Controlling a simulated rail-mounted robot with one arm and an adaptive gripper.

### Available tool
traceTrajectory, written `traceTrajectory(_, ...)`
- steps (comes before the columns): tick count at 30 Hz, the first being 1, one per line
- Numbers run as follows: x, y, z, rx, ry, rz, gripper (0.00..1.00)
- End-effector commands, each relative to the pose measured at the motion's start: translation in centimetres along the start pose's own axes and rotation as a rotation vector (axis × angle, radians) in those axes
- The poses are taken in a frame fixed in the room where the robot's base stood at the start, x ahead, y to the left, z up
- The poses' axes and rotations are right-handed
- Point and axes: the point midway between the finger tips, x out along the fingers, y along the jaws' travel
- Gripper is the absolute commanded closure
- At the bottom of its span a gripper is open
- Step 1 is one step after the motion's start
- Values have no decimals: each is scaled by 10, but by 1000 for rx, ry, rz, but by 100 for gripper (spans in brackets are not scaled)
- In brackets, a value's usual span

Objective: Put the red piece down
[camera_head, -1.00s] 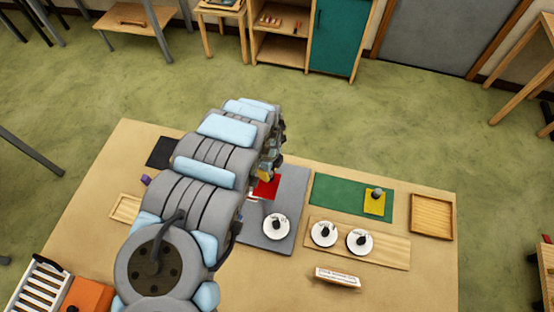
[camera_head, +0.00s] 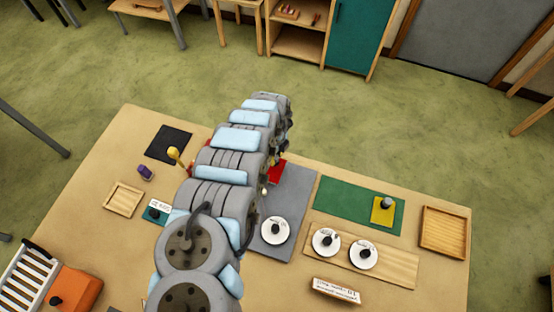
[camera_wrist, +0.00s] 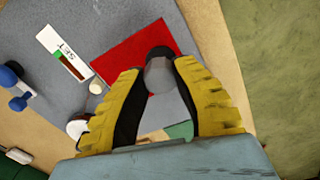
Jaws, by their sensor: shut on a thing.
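The red piece (camera_head: 277,172) is a flat red square at the far-left end of the grey mat (camera_head: 291,195), partly hidden by my arm in the head view. In the wrist view, the red piece (camera_wrist: 126,50) shows beyond the fingers, with a dark grey knob (camera_wrist: 160,72) between the fingertips. My gripper (camera_wrist: 160,75) has yellow-and-black fingers and is shut on that knob. I cannot tell whether the red piece touches the mat or is held just above it. In the head view my gripper is mostly hidden behind my arm.
A white disc with a dark knob (camera_head: 275,231) sits at the mat's near end. A yellow piece (camera_head: 382,211) lies on a green mat (camera_head: 340,197). A wooden board (camera_head: 390,266) holds two more knobbed discs. A white label (camera_wrist: 52,42) lies left of the red piece.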

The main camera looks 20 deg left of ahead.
Motion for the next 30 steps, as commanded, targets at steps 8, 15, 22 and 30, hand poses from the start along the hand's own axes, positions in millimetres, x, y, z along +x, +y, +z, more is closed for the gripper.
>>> traceTrajectory(8, 23, -1, 6, -8, 0, -2, 100)
traceTrajectory(15, 37, 1, 10, -12, -1, -1, 100)
traceTrajectory(22, 37, 1, 10, -12, -1, -1, 100)
traceTrajectory(30, 38, 1, 10, -12, -1, -1, 51)
